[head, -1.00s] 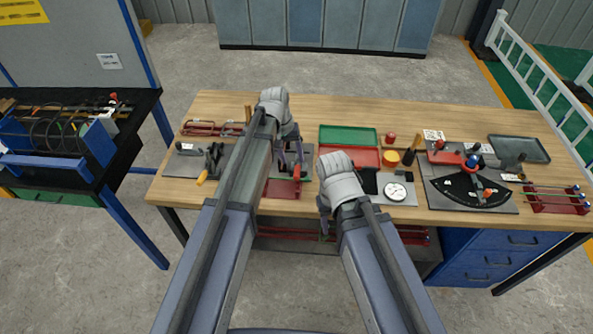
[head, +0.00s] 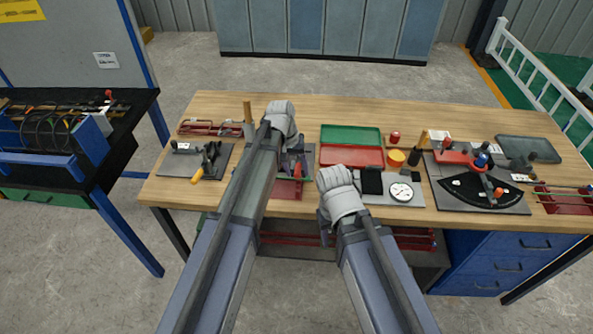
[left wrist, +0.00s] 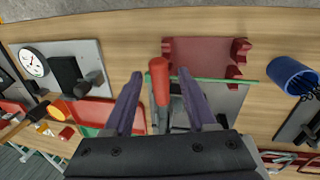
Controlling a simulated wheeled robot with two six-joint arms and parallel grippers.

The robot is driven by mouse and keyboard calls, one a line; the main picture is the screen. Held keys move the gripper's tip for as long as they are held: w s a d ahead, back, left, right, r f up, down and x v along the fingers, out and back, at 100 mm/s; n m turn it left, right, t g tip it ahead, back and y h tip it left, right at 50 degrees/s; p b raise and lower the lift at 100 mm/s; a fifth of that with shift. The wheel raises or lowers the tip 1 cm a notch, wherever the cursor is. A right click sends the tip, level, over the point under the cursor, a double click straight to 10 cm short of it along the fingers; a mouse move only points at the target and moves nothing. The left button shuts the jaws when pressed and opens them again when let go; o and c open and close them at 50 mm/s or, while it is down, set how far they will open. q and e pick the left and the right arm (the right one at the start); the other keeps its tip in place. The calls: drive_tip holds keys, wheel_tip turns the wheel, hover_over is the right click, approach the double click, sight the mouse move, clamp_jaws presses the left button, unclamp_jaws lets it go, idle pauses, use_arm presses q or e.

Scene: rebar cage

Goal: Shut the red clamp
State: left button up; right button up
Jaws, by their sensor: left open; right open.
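The red clamp shows its red handle (left wrist: 160,82) in the left wrist view, lying between the two fingers of my open left gripper (left wrist: 161,90). A grey metal body is partly visible behind the handle, near the gripper's palm. In the head view the red handle (head: 297,171) shows just below my left gripper (head: 294,150), whose fingers are partly hidden by the arm. I cannot tell whether the fingers touch the handle or how far the clamp is closed. My right gripper (head: 323,218) is open and empty at the front edge of the bench.
A dark red bracket (left wrist: 205,52) with a green rod lies close to the handle. Green (head: 350,136) and red (head: 352,157) trays, a dial gauge (head: 401,191) and a black block (head: 372,181) stand to the right. Pliers (head: 207,160) lie left. The bench's back strip is clear.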

use_arm(q)
clamp_jaws()
idle(1.3)
